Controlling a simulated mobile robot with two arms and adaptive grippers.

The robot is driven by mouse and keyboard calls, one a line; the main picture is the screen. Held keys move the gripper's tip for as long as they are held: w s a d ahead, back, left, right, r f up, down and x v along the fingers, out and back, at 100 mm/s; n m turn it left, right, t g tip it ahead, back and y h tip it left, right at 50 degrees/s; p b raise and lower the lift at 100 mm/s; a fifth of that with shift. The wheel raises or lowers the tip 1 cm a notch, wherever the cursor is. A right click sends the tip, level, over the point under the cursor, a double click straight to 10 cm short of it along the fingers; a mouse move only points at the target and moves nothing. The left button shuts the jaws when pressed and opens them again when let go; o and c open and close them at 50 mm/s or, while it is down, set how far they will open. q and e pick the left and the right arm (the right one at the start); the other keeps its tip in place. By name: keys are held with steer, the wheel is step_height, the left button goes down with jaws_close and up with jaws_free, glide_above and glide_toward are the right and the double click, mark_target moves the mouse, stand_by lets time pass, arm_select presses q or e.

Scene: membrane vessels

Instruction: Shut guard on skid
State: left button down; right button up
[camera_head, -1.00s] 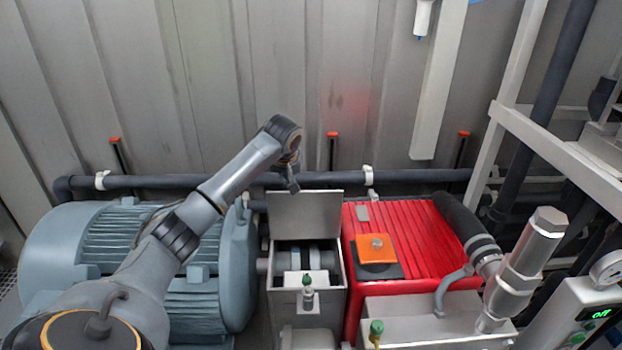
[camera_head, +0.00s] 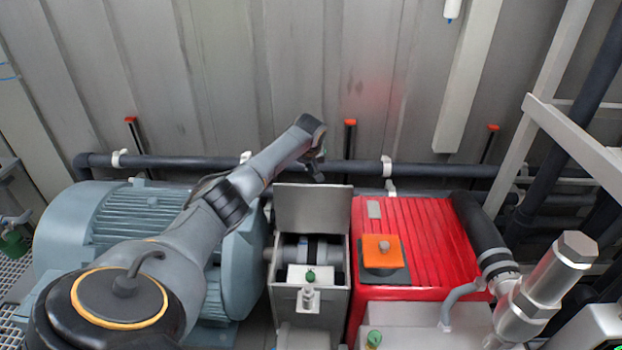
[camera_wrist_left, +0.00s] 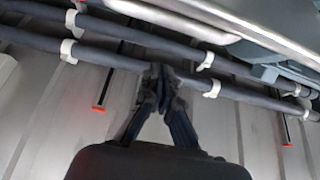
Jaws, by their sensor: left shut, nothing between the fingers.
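The guard (camera_head: 313,208) is a flat grey metal lid standing upright at the back of an open grey box on the skid, between the blue-grey motor and the red pump. The box (camera_head: 309,301) is open at the top and shows the shaft coupling (camera_head: 309,250) inside. My left gripper (camera_head: 318,176) is just behind and above the lid's upper edge, pointing down, and looks apart from it. In the left wrist view its fingers (camera_wrist_left: 160,72) are closed together and empty, with pipes and wall beyond. The lid cannot be made out there. My right gripper is not in view.
The ribbed motor (camera_head: 135,220) lies left under my left arm. The red pump housing (camera_head: 420,240) with an orange block (camera_head: 381,251) is right of the box. A dark pipe (camera_head: 440,169) runs along the wall behind. Green-capped valves stand in front.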

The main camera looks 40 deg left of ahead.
mark_target(313, 205)
arm_select(q)
steer(key=s+d+p, duration=0.1)
steer(key=s+d+f+p, duration=0.1)
steer(key=s+p, duration=0.1)
steer(key=shift+d, duration=0.2)
stand_by(0.4)
steer(key=shift+f, duration=0.1)
